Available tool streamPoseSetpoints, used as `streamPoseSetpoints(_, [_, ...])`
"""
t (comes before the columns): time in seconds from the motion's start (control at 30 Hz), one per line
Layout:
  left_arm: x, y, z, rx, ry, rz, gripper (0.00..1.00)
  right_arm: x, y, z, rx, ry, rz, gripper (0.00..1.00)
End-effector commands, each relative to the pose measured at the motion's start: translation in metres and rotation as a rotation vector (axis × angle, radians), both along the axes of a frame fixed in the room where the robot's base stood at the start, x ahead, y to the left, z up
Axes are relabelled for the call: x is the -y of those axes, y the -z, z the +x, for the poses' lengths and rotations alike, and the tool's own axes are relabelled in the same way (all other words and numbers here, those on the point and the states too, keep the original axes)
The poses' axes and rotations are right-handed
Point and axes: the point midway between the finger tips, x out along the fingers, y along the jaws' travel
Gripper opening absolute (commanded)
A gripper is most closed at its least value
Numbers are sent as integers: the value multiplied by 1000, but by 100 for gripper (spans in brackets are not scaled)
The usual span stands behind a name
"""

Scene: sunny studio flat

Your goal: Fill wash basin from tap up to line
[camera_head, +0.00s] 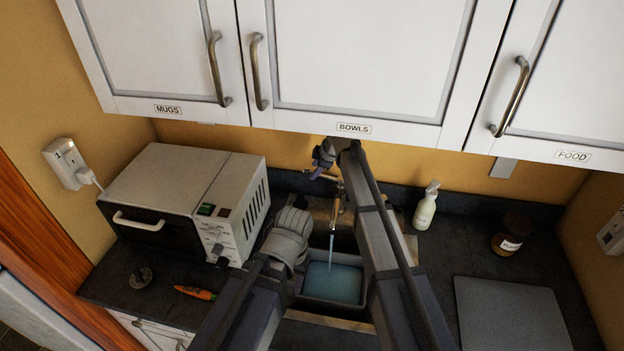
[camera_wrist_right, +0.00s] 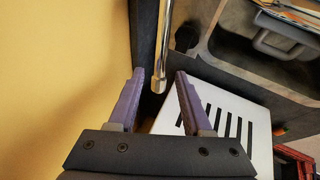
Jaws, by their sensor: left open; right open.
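The wash basin (camera_head: 304,300) stands in the sink under the tap (camera_head: 338,203). A thin stream runs from the tap into blue water (camera_head: 335,281) in the basin; I cannot make out the line. My right gripper (camera_head: 322,160) is up by the wall behind the tap. In the right wrist view its purple fingers (camera_wrist_right: 157,88) are open, with a metal rod of the tap (camera_wrist_right: 160,72) between and beyond them, apparently not gripped.
A white toaster oven (camera_head: 170,190) stands left of the sink, with a carrot (camera_head: 195,293) in front. A soap bottle (camera_head: 426,206), a jar (camera_head: 510,236) and a grey board (camera_head: 512,315) are on the right counter. Wall cupboards (camera_head: 360,60) hang low above.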

Motion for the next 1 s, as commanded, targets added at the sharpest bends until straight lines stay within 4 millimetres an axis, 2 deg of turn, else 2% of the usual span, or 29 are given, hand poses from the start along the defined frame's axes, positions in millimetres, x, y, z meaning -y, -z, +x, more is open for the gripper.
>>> streamPoseSetpoints(0.03, [0, 14, 0, 0, 1, 0, 50, -3, 14, 5, 0, -1, 0, 50])
streamPoseSetpoints(0.2, [0, 30, 0, 0, 5, 1, 50, -10, 30, 13, 1, -2, 0, 50])
streamPoseSetpoints(0.57, [0, 33, 0, 0, 8, 2, 50, -13, 33, 15, 0, -1, 0, 50])
streamPoseSetpoints(1.0, [0, 33, 0, 0, 7, 1, 50, -13, 33, 15, 0, -1, 0, 2])
